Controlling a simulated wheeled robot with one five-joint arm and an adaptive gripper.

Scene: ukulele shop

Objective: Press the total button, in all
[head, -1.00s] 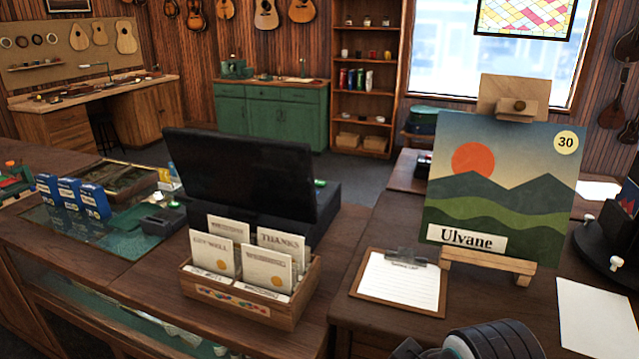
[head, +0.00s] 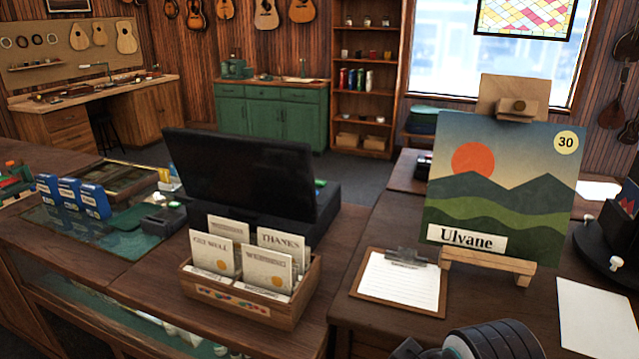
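A black register or till with a large dark screen (head: 240,178) stands on the wooden counter. The screen's blank back faces me and hides most of the body behind it. A dark box-like part of the body (head: 328,205) shows to the right of the screen, with a small green spot (head: 320,183) at its top edge. I cannot tell whether that spot is a button. No button marked total can be read. A dark ribbed part of my arm (head: 490,342) shows at the bottom edge, right of centre. My gripper's fingers are not in view.
A wooden card box (head: 240,305) stands in front of the screen. A clipboard (head: 400,283) and a landscape painting (head: 500,190) on an easel are to the right. Blue boxes (head: 95,201) and a small dark device (head: 163,220) are on the left.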

